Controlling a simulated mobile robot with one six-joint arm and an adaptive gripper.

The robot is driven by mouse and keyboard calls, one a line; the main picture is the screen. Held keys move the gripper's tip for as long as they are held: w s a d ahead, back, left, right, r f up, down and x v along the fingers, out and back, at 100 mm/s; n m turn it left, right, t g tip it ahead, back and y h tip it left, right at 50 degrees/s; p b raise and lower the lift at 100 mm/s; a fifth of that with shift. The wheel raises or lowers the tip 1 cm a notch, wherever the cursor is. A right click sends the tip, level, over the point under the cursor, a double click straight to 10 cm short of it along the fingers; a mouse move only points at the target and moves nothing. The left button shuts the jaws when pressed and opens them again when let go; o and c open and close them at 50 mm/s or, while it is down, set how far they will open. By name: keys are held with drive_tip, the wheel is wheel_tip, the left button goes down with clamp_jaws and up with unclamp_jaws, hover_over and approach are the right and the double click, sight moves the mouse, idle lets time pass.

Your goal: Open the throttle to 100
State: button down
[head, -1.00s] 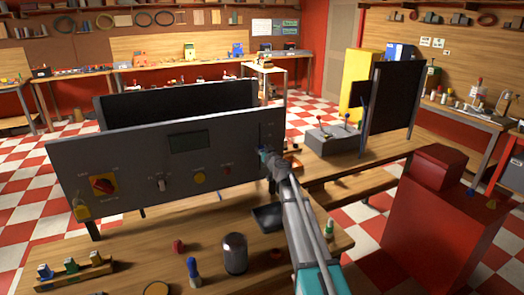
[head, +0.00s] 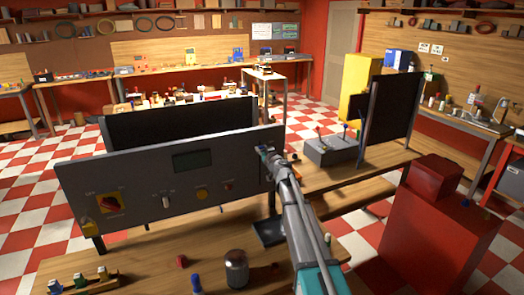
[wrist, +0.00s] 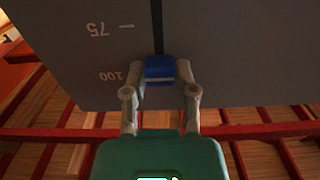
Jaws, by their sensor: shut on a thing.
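The grey control panel (head: 140,180) stands on the bench in the head view. Its right end carries the throttle, a slider in a dark vertical slot (wrist: 158,30) in the wrist view. The blue throttle knob (wrist: 160,74) is about level with the 100 mark (wrist: 111,76), and the 75 mark (wrist: 98,29) shows above it in the picture. My gripper (wrist: 162,66) is shut on the blue knob, one finger on each side. In the head view my gripper (head: 267,153) is at the panel's right end, where the knob is mostly hidden.
The panel also has a display (head: 192,160) and a red rotary switch (head: 110,203). A lever box (head: 331,150) stands to the right on the bench. Several small items, including a dark dome (head: 237,268), stand in front. A red cabinet (head: 420,240) is at right.

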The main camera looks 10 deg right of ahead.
drive_tip(key=shift+w+r+p, duration=0.1)
drive_tip(key=shift+r+p, duration=0.55)
drive_tip(key=shift+r, duration=0.3)
drive_tip(key=shift+c, duration=2)
unclamp_jaws()
drive_tip(key=shift+s, duration=0.2)
drive_tip(key=v, duration=1.1)
drive_tip(key=shift+s, duration=0.4)
drive_tip(key=shift+d, duration=0.1)
